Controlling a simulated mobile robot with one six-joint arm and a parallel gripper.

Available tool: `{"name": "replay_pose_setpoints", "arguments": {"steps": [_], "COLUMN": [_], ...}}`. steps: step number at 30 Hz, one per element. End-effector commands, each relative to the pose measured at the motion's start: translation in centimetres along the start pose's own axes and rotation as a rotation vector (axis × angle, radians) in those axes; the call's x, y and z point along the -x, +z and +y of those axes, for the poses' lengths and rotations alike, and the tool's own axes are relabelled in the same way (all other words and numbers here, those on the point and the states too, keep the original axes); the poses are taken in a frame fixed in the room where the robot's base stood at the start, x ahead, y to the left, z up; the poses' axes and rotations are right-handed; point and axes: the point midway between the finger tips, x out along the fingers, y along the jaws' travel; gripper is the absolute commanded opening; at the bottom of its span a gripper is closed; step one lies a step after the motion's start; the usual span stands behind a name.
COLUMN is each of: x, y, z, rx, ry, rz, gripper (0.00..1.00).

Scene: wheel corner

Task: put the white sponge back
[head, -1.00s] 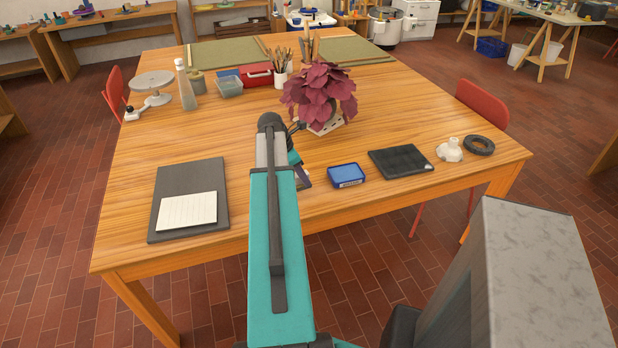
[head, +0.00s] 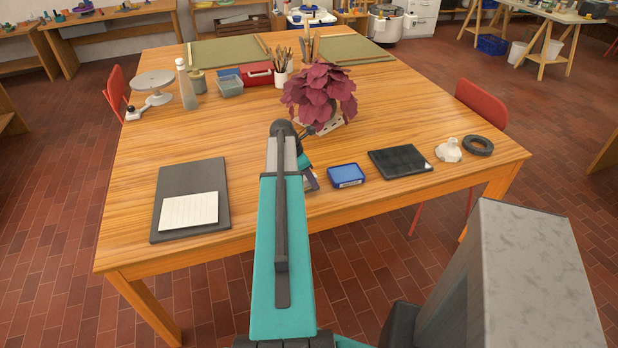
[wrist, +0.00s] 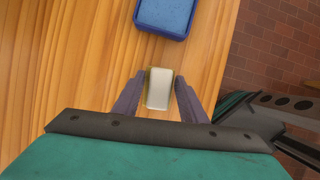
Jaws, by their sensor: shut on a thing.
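The white sponge (wrist: 159,89) is between the two fingers of my gripper (wrist: 158,95) in the wrist view. My gripper is shut on it, over the wooden table near its front edge. I cannot tell how far above the table the sponge is. In the head view my gripper (head: 311,180) is partly hidden by my arm, and the sponge cannot be made out. A blue shallow box (head: 346,175) lies on the table just right of my gripper. It also shows ahead of the fingers in the wrist view (wrist: 164,14).
A black tablet-like slab (head: 399,161), a white fitting (head: 449,150) and a dark ring (head: 478,146) lie to the right. A potted purple plant (head: 318,93) stands beyond my gripper. A dark board with a white sheet (head: 189,210) lies left. Bare table (head: 190,135) lies between.

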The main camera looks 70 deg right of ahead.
Motion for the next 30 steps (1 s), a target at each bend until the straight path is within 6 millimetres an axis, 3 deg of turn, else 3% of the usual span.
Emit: {"name": "replay_pose_setpoints", "arguments": {"steps": [21, 22, 24, 30], "x": [-1.0, -1.0, -1.0, -1.0], "y": [-0.4, -0.4, -0.4, -0.4], "z": [0.0, 0.0, 0.0, 0.0], "rx": [0.000, -0.001, -0.001, 0.000], "ry": [0.000, 0.000, 0.001, 0.001], "rz": [0.000, 0.000, 0.000, 0.000], "gripper": [0.17, 0.43, 0.55, 0.57]}}
